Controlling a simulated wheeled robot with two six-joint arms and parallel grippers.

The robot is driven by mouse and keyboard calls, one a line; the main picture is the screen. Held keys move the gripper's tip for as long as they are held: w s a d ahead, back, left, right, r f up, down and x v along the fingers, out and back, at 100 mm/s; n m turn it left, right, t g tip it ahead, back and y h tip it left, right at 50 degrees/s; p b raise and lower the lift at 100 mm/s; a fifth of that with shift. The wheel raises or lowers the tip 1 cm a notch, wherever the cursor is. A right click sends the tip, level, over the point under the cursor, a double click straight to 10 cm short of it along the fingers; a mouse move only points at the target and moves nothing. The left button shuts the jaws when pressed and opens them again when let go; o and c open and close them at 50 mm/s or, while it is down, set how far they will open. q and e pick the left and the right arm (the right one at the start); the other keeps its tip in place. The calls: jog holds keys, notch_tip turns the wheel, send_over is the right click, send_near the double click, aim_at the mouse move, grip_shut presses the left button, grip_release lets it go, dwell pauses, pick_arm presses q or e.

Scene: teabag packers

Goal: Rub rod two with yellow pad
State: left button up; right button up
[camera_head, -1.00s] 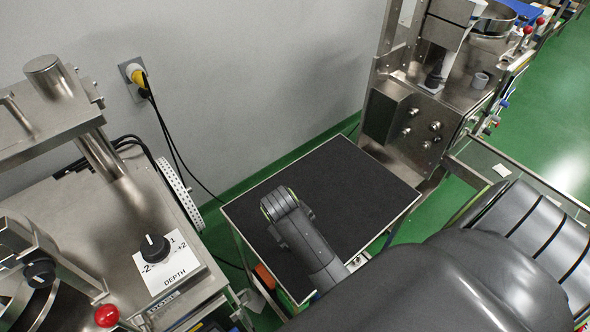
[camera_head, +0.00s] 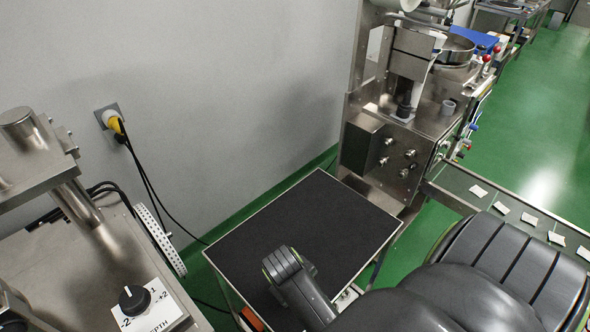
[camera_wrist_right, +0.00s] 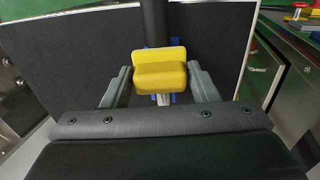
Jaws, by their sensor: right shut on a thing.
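The yellow pad (camera_wrist_right: 160,75) is between the two grey fingers of my right gripper (camera_wrist_right: 160,71) in the right wrist view. The gripper is shut on it. Blue pieces and a short metal shaft show around and below the pad. A dark upright bar (camera_wrist_right: 154,22) stands behind it. I cannot tell which thing is rod two. A steel post (camera_head: 75,200) rises from the machine at the left of the head view, away from my visible arm. My left gripper is not in view, and the head view shows neither gripper.
A black-topped table (camera_head: 300,225) stands mid-view, with my arm over its front part. A steel machine (camera_head: 405,130) stands behind it at the right. A conveyor (camera_head: 475,185) with several small white packets runs along the right. A depth knob (camera_head: 134,299) sits on the left machine.

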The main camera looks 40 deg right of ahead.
jog(key=shift+w+a, duration=0.15)
jog(key=shift+w, duration=1.65)
jog(key=shift+w+a, duration=0.1)
jog(key=shift+w, duration=1.7)
jog(key=v, duration=0.6)
jog(key=v, duration=0.3)
jog(key=shift+f, duration=0.1)
